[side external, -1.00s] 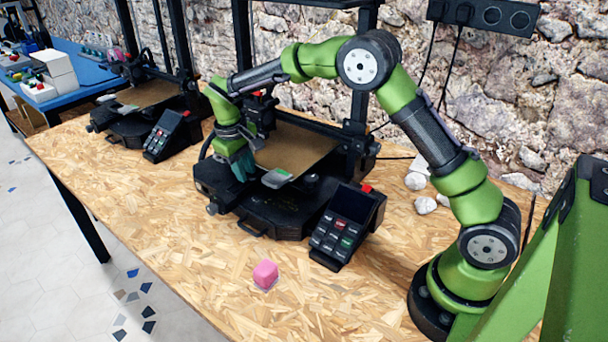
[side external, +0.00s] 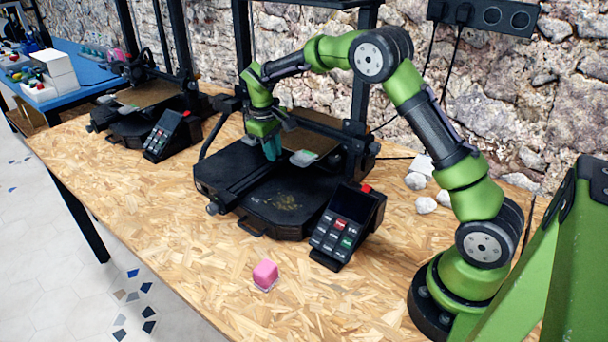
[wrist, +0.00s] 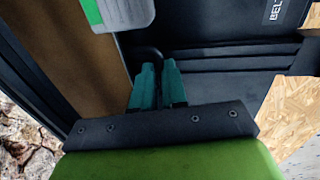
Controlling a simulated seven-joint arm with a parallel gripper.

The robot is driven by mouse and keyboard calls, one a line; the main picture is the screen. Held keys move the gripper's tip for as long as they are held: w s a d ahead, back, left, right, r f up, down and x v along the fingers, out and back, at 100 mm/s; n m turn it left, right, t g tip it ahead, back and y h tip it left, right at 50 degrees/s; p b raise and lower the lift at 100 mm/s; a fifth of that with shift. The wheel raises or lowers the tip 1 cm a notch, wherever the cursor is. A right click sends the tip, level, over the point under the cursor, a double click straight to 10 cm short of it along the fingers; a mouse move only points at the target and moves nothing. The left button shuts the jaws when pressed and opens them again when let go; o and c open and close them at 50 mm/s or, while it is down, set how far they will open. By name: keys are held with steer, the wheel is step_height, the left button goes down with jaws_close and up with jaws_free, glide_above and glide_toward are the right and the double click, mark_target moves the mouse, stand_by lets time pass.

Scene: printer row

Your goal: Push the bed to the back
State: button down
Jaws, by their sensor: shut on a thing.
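The brown print bed (side external: 312,138) is at the back part of the black printer base (side external: 285,208), partly hidden by my arm and the frame. A grey and green tab (side external: 304,158) is at its front edge and also shows in the wrist view (wrist: 117,12). My gripper (side external: 270,153) points down at the bed's front edge. In the wrist view its teal fingers (wrist: 158,68) are close together at a dark loop-like handle (wrist: 145,53) beside the brown bed (wrist: 92,75). The fingers hide most of the grip.
A control box (side external: 347,222) with a red button stands right of the printer. A pink cube (side external: 265,274) lies on the chipboard table (side external: 190,265) in front. White stones (side external: 425,204) lie at right. A second printer (side external: 150,105) stands at left. The front table is mostly clear.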

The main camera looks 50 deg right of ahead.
steer(key=shift+d, duration=0.5)
steer(key=c, duration=1.2)
jaws_free()
steer(key=shift+o, duration=0.2)
steer(key=shift+a+r, duration=0.1)
steer(key=shift+a, duration=0.05)
steer(key=shift+r, duration=0.3)
step_height(320, 180, up, 16)
steer(key=a, duration=0.2)
steer(key=shift+a, duration=0.4)
steer(key=shift+f, duration=0.1)
